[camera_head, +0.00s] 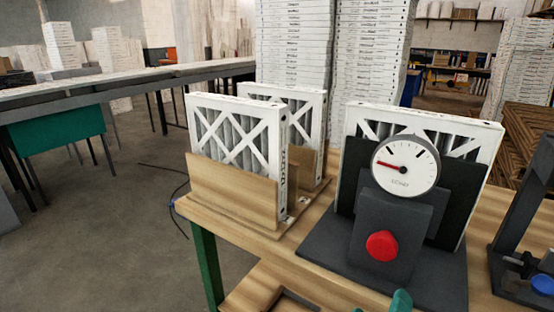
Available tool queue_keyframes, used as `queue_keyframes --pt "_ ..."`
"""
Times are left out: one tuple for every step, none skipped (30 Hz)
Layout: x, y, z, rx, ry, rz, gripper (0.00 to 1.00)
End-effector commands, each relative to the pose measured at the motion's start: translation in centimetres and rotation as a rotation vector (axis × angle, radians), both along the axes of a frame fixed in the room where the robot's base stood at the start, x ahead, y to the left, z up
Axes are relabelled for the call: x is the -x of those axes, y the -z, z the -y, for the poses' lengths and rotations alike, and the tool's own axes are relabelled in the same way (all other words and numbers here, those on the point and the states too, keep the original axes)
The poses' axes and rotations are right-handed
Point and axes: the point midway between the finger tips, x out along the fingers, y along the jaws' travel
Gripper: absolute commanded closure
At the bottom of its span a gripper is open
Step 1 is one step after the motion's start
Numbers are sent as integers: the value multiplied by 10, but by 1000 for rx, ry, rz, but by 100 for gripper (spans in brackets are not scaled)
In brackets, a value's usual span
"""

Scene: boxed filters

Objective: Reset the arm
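Neither my arm nor my gripper can be made out in the head view. A small teal piece (400,301) shows at the bottom edge, cut off by the frame; I cannot tell what it belongs to. A dark test stand (325,250) with a white dial gauge (406,166) and a red button (382,246) stands on the wooden table (478,268). A white-framed filter (480,140) stands upright in the stand behind the gauge. The gauge's red needle points left.
Two filters, a front one (236,136) and a rear one (312,108), stand upright in a wooden holder (228,188) at left. A dark fixture with a blue button (542,285) is at right. Tall stacks of boxes (368,60) rise behind. Open floor (110,230) lies left.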

Motion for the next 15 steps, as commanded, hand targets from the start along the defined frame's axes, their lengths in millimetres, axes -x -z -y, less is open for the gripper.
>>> queue_keyframes --pt "4 19 22 -55 27 -74 20" --pt "7 33 33 -96 39 -121 20" --pt "13 53 49 -154 58 -187 20" --pt "20 69 60 -199 73 -236 20" --pt "27 83 70 -246 87 -282 20" --pt "37 102 82 -309 105 -345 20" --pt "47 116 90 -356 121 -390 20" --pt "57 129 97 -405 133 -434 20" --pt "71 145 106 -469 153 -491 20" --pt "83 156 111 -518 165 -532 20" --pt "95 167 115 -568 177 -572 20" --pt "111 179 118 -633 192 -623 20" --pt "123 188 120 -679 201 -658 20" --pt "135 195 121 -724 211 -690 20" --pt "149 203 121 -781 219 -728 20"
